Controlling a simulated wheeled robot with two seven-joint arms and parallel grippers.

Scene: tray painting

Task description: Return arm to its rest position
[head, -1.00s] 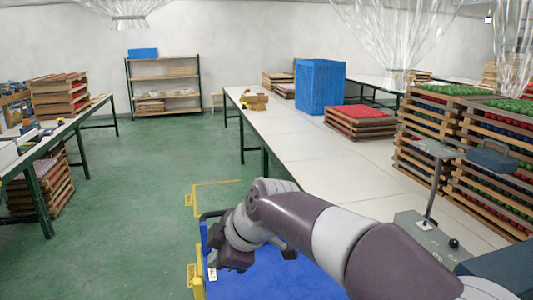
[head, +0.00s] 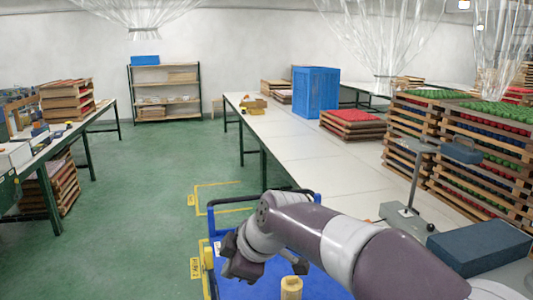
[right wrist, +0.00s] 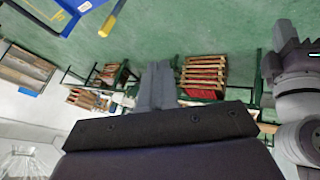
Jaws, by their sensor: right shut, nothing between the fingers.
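My right arm (head: 340,245) reaches in from the lower right in the head view, over a blue cart (head: 225,225). Its wrist end is bent downward at the cart's left side; the fingers are not clear there. In the right wrist view my right gripper (right wrist: 157,72) is shut, with its fingers together and nothing between them.
A long white table (head: 300,150) holds a blue box (head: 316,92) and red trays (head: 352,118). Stacked racks (head: 485,145) stand at right. Green floor (head: 150,200) is clear at left.

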